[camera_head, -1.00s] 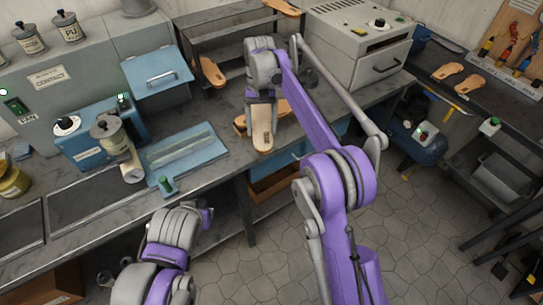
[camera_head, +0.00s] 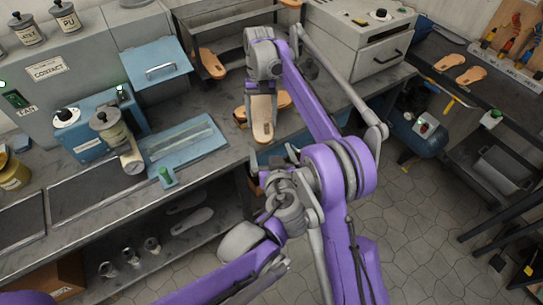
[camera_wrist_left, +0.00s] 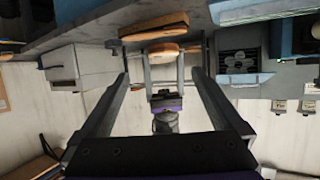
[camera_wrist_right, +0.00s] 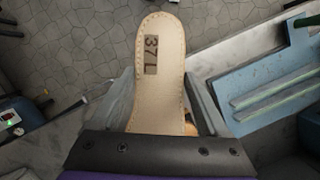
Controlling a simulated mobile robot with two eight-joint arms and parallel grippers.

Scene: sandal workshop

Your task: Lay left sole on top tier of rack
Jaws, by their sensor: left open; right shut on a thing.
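The left sole (camera_wrist_right: 160,70), tan with stitched edges and stamped "37 L", is gripped by my right gripper (camera_head: 262,92). The dark rack (camera_head: 208,17) stands at the back of the bench. One brown sole (camera_head: 286,3) lies at the right of its top tier, and another (camera_head: 211,64) leans at its lower level. My left gripper (camera_head: 282,165) is open and empty, below and in front of the held sole. In the left wrist view the sole (camera_wrist_left: 164,48) shows between its spread fingers, farther off.
A brown piece (camera_head: 283,99) lies on the bench behind the held sole. A grey oven-like box (camera_head: 360,40) stands right of the rack. Two soles (camera_head: 462,70) rest on the right bench.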

